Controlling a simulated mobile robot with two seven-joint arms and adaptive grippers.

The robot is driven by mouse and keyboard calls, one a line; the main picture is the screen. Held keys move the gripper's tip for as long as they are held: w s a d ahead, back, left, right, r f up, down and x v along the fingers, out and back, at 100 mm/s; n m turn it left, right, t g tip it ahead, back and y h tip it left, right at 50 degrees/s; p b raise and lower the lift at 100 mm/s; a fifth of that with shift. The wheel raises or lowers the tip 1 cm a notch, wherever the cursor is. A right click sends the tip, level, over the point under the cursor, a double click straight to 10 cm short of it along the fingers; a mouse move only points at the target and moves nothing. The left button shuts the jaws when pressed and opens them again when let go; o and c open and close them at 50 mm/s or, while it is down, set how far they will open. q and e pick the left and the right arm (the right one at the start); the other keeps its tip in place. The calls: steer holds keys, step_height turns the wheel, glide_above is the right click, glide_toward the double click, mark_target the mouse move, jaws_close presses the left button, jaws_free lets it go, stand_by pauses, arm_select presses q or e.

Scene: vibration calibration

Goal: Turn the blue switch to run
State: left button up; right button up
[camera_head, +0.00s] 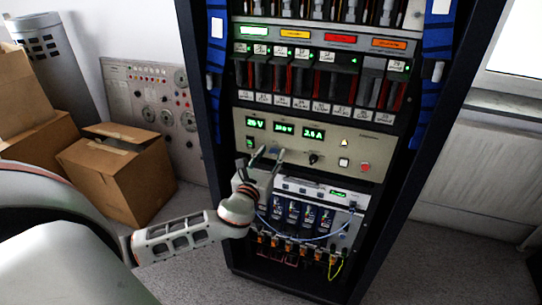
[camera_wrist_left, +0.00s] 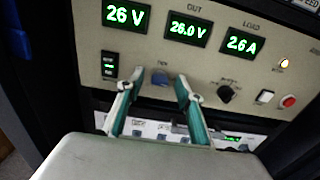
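My left gripper (camera_head: 268,154) reaches up to this panel in the head view. My right gripper is not in view.
Below is a unit with blue modules and cables (camera_head: 300,215). Cardboard boxes (camera_head: 115,175) stand left of the rack.

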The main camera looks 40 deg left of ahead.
arm_select(q)
jaws_close()
